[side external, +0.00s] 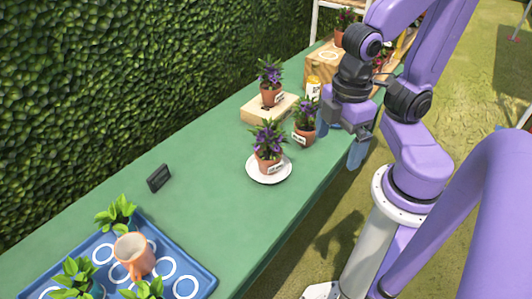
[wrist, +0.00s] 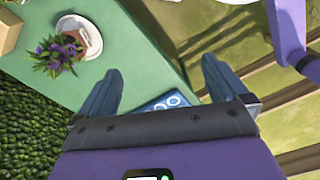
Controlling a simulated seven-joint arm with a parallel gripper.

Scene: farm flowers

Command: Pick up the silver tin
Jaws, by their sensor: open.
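I cannot make out a silver tin in either view. In the side external view, my gripper (side external: 341,138) hangs in the air by the right edge of the green table, beside the potted purple flowers. Its grey-blue fingers are apart with nothing seen between them. In the wrist view, my gripper (wrist: 161,65) has its two fingers spread wide, over the table edge and the grass. My arm and gripper hide part of the table's far end, and the gripper body covers the lower part of the wrist view.
A blue tray (side external: 207,282) holds plants and an orange mug (side external: 134,256). A wooden crate (side external: 323,73) stands behind.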

